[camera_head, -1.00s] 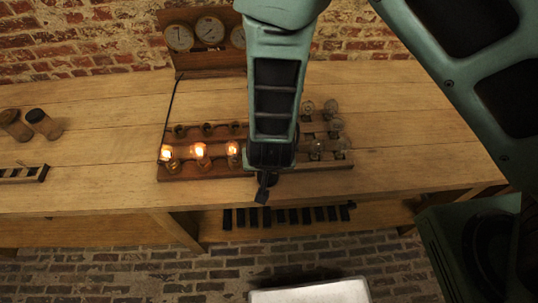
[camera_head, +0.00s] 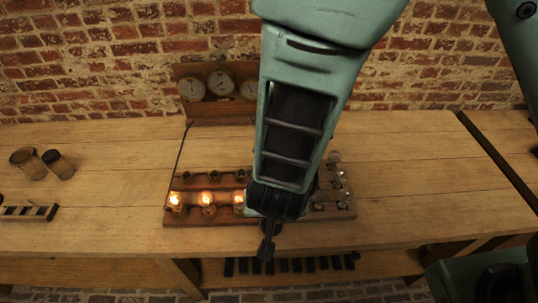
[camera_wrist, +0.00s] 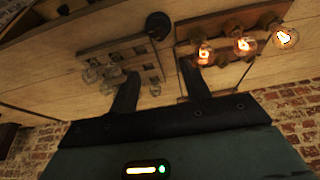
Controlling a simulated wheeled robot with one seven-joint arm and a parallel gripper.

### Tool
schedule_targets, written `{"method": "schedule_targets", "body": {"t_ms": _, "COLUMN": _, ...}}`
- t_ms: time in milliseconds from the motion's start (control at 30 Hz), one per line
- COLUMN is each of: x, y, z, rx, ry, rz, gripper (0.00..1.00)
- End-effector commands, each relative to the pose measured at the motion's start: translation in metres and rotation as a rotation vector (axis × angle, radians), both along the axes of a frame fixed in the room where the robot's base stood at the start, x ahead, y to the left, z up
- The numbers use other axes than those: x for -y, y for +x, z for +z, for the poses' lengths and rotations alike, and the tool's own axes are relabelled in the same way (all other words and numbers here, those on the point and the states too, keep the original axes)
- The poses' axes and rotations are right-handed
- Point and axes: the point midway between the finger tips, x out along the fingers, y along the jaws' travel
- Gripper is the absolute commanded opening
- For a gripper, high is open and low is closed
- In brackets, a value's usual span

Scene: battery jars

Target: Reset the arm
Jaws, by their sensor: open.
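My green arm hangs down over the middle of the workbench (camera_head: 400,150). My gripper (camera_head: 267,245) is near the bench's front edge, in front of a wooden lamp board. In the wrist view my gripper (camera_wrist: 159,70) is open, its two dark fingers apart with nothing held between them. The lamp board (camera_head: 180,217) has three glowing bulbs (camera_head: 207,201) in its front row at left. Several unlit glass bulbs (camera_head: 338,183) stand at its right. My arm hides the board's middle.
A panel with three round dials (camera_head: 221,84) stands against the brick wall. Dark blocks (camera_head: 310,264) sit on the lower shelf. The bench's right part is bare.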

Motion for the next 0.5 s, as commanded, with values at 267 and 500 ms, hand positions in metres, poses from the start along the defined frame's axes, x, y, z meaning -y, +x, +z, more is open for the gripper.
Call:
{"method": "schedule_targets", "body": {"t_ms": 267, "x": -0.003, "y": -0.001, "z": 0.002, "rx": -0.014, "ry": 0.019, "rz": 0.012, "gripper": 0.48}}
{"method": "schedule_targets", "body": {"t_ms": 500, "x": -0.023, "y": -0.029, "z": 0.044, "rx": -0.187, "ry": 0.218, "rz": 0.235, "gripper": 0.48}}
